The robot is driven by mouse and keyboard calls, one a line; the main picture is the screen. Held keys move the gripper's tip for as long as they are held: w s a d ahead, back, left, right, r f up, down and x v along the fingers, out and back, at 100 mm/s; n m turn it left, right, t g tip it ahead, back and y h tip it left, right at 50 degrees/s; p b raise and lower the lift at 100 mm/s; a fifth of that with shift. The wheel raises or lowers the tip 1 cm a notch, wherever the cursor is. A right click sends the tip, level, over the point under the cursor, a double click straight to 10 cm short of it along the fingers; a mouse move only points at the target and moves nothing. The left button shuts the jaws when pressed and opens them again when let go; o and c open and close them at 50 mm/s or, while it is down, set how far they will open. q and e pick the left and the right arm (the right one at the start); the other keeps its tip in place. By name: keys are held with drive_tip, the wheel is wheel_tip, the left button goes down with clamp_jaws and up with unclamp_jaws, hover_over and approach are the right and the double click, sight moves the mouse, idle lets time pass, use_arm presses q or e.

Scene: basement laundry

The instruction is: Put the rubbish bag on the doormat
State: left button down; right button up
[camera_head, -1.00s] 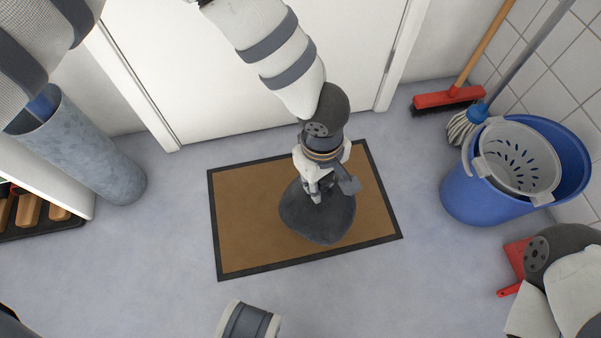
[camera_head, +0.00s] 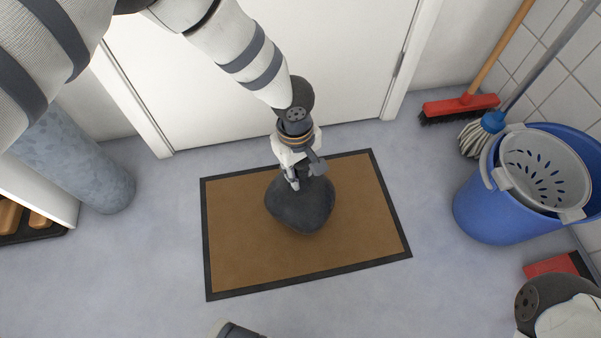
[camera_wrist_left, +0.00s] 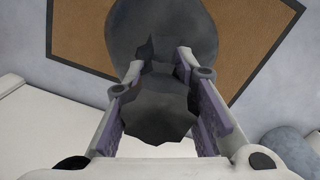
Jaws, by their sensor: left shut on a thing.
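The dark grey rubbish bag (camera_head: 301,208) is over the brown doormat with a black border (camera_head: 245,255), near its upper middle in the head view. I cannot tell whether its underside touches the mat. My left gripper (camera_head: 303,178) comes down from above and is shut on the bag's gathered neck. In the left wrist view the bag's ragged top (camera_wrist_left: 160,105) sits between the two fingers (camera_wrist_left: 158,90), with its round body (camera_wrist_left: 160,30) beyond and the doormat (camera_wrist_left: 255,40) behind. The fingertips of my right gripper are not in view; only part of that arm shows at lower right.
A white door (camera_head: 270,70) stands behind the mat. At right are a blue bucket (camera_head: 490,215) with a grey wringer, a mop (camera_head: 485,135), a red broom (camera_head: 460,105) and a red dustpan (camera_head: 552,265). A shelf (camera_head: 45,190) is at left. Floor around the mat is clear.

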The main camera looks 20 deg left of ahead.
use_arm(q)
drive_tip(key=shift+w+f, duration=0.1)
drive_tip(key=shift+f, duration=0.6)
drive_tip(key=c, duration=1.3)
unclamp_jaws()
